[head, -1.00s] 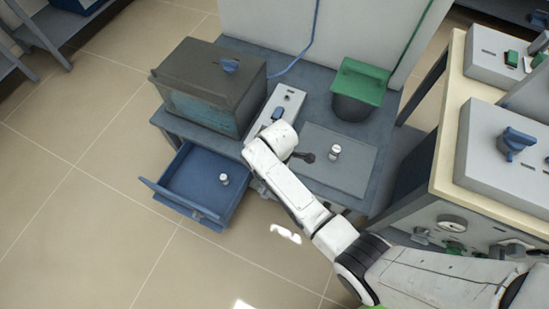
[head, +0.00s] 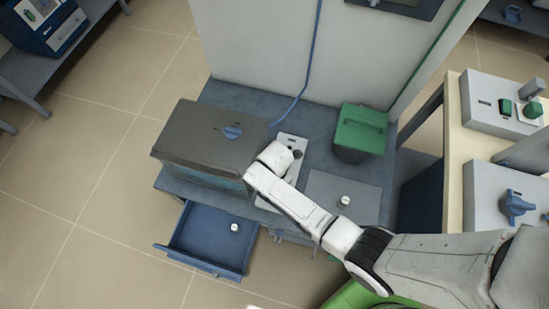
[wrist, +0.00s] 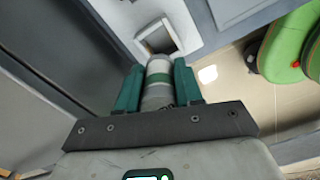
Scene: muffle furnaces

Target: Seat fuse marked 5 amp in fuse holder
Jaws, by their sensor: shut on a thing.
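In the wrist view my gripper (wrist: 157,73) has green fingers shut on a fuse (wrist: 158,96). The fuse is a pale grey cylinder with a green band; I cannot read its rating. Its far end overlaps the lower edge of a square recess (wrist: 175,30) in a white panel, which looks like the fuse holder. I cannot tell whether the fuse touches it. In the head view the white control box (head: 291,145) stands beside the furnace, partly hidden by my arm, which also hides the held fuse. Similar pale cylinders lie in the drawer (head: 235,227) and on the grey plate (head: 345,200).
The dark furnace (head: 205,140) stands close left of the box. The open blue drawer (head: 190,232) juts out below. A green-lidded bin (head: 360,130) stands to the right, with a bench of equipment (head: 458,130) farther right. A blue cable (head: 308,70) hangs behind.

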